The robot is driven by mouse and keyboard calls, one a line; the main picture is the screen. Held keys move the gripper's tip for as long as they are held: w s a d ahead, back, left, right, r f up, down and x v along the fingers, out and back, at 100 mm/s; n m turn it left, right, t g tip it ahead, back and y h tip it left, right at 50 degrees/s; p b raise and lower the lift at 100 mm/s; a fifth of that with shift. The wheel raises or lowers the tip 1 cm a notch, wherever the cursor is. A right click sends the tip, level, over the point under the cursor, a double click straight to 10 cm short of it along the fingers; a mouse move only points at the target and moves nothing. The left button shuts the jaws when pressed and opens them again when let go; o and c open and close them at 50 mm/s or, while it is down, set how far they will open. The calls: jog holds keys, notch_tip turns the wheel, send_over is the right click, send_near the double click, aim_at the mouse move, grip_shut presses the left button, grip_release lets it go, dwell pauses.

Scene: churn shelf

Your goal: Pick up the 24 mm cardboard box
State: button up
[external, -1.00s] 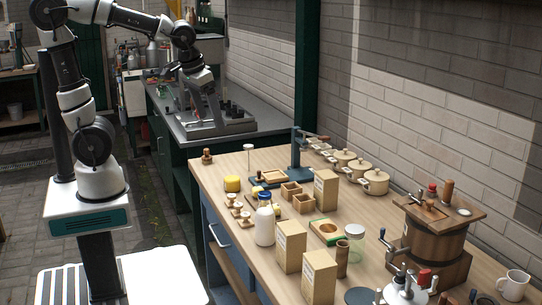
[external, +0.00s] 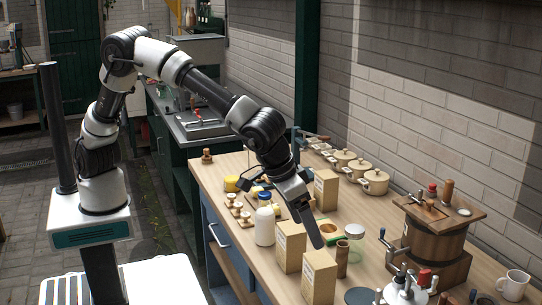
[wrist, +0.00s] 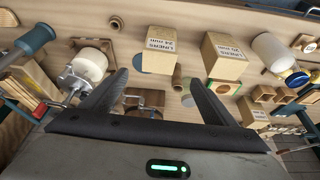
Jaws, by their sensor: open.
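The 24 mm cardboard box (wrist: 158,50) is a tan carton with "LINERS 24 mm" printed on it. In the external view it appears to be the front box (external: 319,278), upright on the wooden workbench. My gripper (wrist: 158,80) is open and empty. In the wrist view the box lies just beyond and between the fingertips, not touched by them. In the external view my gripper (external: 318,243) is above the boxes, over the front one. A similar carton (wrist: 226,56) stands beside it; its printed size is hard to read. A third carton (wrist: 252,112) stands farther back.
A white bottle (external: 265,222) stands left of the boxes. A small wooden cylinder (external: 342,260) and a glass jar (external: 354,240) are close on the right. A wooden churn (external: 434,240) and a white mug (external: 513,284) stand farther right. Lidded pots (external: 375,182) line the wall.

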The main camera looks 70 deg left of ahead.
aim_at(320, 257)
jog(key=x, duration=1)
jog(key=shift+a+f+p, duration=0.1)
jog(key=shift+p, duration=0.2)
jog(key=shift+s+d+p+x, duration=0.1)
jog(key=shift+p+x, duration=0.15)
jog(key=shift+x, duration=1.25)
jog(key=shift+s+d+p+x, duration=0.15)
jog(key=shift+p+x, duration=0.05)
jog(key=shift+x, duration=1.3)
jog(key=shift+f, duration=0.1)
